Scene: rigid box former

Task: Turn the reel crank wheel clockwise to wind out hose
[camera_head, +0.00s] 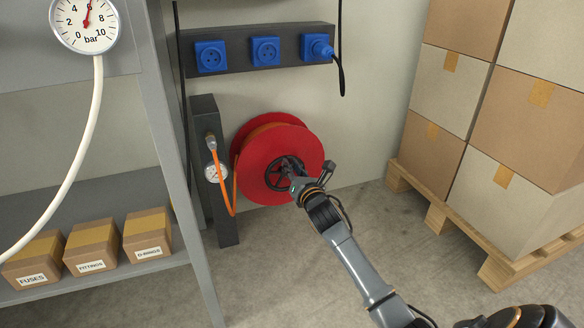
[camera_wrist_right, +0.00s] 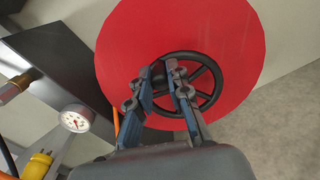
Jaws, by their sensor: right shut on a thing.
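The red hose reel (camera_head: 266,150) is mounted low by the wall, with orange hose (camera_head: 228,190) running from it to a fitting on a dark post. Its black spoked crank wheel (camera_head: 272,181) sits at the centre of the reel's face. The wheel also shows in the right wrist view (camera_wrist_right: 213,85). My right gripper (camera_head: 290,167) reaches in from the lower right and is shut on the left part of the wheel, as the right wrist view shows (camera_wrist_right: 170,78). The fingers hide part of the rim and hub. My left gripper is not in view.
A dark post (camera_head: 206,120) with a small gauge (camera_head: 215,173) stands just left of the reel. A grey shelf (camera_head: 165,130) with labelled boxes is further left. Stacked cartons on a wooden pallet (camera_head: 440,212) stand at right. Blue sockets (camera_head: 265,50) are above. Bare floor lies between.

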